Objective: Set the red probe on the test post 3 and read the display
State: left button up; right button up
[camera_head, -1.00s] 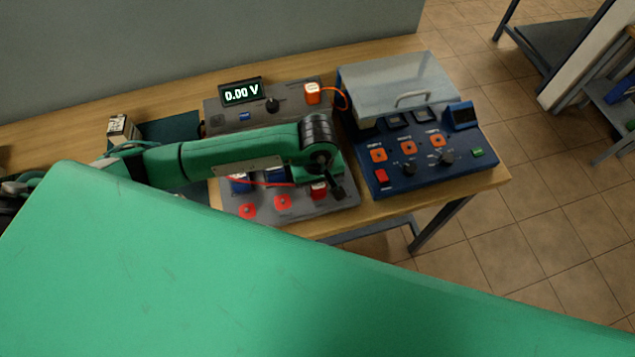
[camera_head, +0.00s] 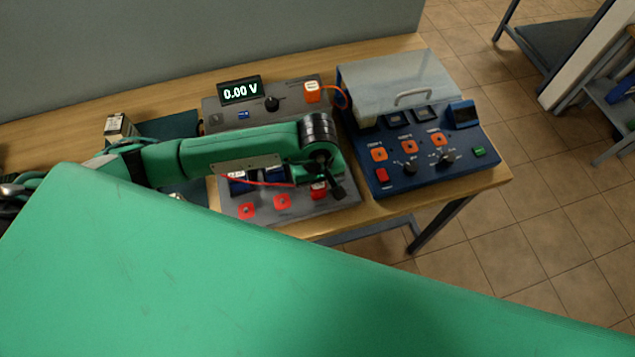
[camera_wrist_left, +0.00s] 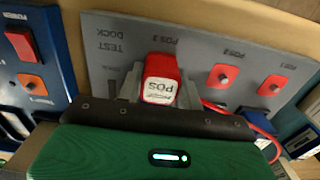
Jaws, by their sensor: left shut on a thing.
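The red probe (camera_wrist_left: 160,72), with a white "POS" label, is between the fingers of my left gripper (camera_wrist_left: 160,88), which is shut on it. It is at the "POS 3" mark of the grey test dock (camera_wrist_left: 120,55); it hides the post there, so I cannot tell whether it is fully seated. In the head view the probe (camera_head: 318,193) shows at the dock's right end, partly behind my wrist. The POS 2 post (camera_wrist_left: 223,75) and POS 1 post (camera_wrist_left: 273,85) are bare. The display (camera_head: 240,91) reads 0.00 V. My right gripper is not in view.
A red cable (camera_head: 245,179) runs leftward from the probe. A blue tester (camera_head: 430,170) with a clear lid (camera_head: 395,80) is close on the right. A small box (camera_head: 118,127) stands at the left.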

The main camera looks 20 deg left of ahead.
pick_arm(q)
jog(key=shift+f+b, duration=0.4)
jog(key=shift+f, duration=0.1)
jog(key=o, duration=0.8)
jog(key=shift+r, duration=0.1)
jog(key=shift+r+p, duration=0.35)
jog(key=shift+r, duration=0.3)
jog(key=shift+r+p, duration=0.85)
jog(key=shift+r, duration=1.15)
jog(key=shift+r+p, duration=1)
jog(key=shift+r, duration=1.8)
jog(key=shift+s+f, duration=0.1)
